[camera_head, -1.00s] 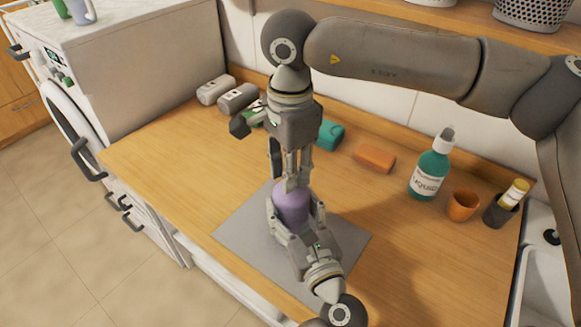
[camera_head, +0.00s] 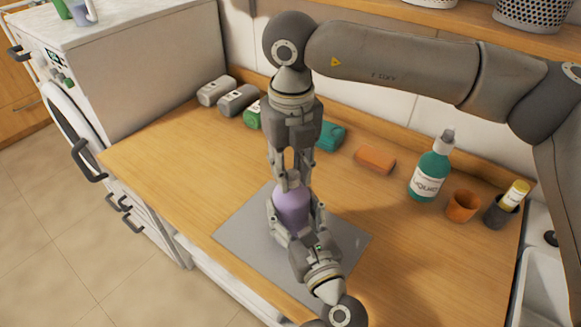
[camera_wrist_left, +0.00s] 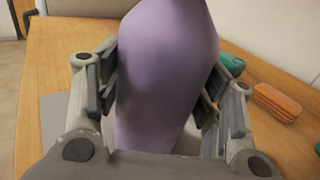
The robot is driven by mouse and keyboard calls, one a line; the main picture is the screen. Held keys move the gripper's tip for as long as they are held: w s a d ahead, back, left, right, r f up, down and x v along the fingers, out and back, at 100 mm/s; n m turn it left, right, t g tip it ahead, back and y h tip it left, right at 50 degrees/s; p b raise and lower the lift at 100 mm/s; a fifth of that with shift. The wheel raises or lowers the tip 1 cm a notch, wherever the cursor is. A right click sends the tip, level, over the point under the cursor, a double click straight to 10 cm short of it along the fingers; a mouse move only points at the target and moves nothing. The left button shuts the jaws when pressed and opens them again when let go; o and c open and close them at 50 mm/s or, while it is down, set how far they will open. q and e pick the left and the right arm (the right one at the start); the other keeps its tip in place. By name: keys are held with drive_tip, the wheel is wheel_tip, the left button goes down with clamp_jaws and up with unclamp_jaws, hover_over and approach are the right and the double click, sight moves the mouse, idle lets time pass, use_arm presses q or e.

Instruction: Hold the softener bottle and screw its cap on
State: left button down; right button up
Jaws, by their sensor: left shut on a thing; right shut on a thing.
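The purple softener bottle (camera_head: 291,208) stands upright on the grey mat (camera_head: 350,245). My left gripper (camera_head: 296,212) comes from the front and is shut around its body. In the left wrist view the bottle (camera_wrist_left: 165,75) fills the space between the finger pads; its top is out of that view. My right gripper (camera_head: 293,180) points straight down over the bottle, its fingers shut on the pale cap (camera_head: 293,177) at the bottle's top. The fingers partly hide the cap, and I cannot tell how far it is seated on the neck.
Behind are grey containers (camera_head: 238,99), a green item (camera_head: 253,116), a teal item (camera_head: 330,136) and an orange sponge (camera_head: 375,159). A green bottle (camera_head: 431,170), an orange cup (camera_head: 463,205) and a dark cup (camera_head: 497,212) stand right, near the sink (camera_head: 540,285). The counter's left part is clear.

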drive_tip(key=m, duration=0.7)
drive_tip(key=shift+d, duration=0.1)
drive_tip(key=o, duration=0.7)
drive_tip(key=shift+r, duration=2.25)
drive_tip(key=shift+c, duration=0.4)
